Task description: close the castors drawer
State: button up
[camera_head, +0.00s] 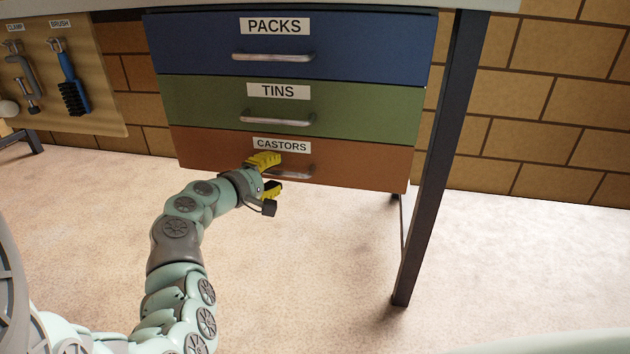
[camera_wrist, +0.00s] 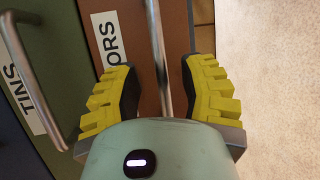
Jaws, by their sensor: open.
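The castors drawer (camera_head: 372,172) is the orange-brown bottom front of the unit, labelled CASTORS, with a grey bar handle (camera_head: 299,173). In the head view its front looks about level with the drawers above, and I cannot tell whether it stands slightly out. My gripper (camera_head: 268,176) has yellow padded fingers and is open at the left part of this handle. In the wrist view the handle (camera_wrist: 158,50) runs between the two spread fingers, which show no clear contact with it. Part of the handle is hidden behind my gripper.
Above are the green TINS drawer (camera_head: 370,122) and the blue PACKS drawer (camera_head: 370,52), both looking shut. A dark table leg (camera_head: 433,160) stands to the right. A pegboard (camera_head: 100,75) with a clamp and a brush hangs at left. The floor in front is clear.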

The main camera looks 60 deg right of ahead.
jog(key=a+r, duration=0.2)
jog(key=a, duration=0.8)
jog(key=shift+w, duration=0.15)
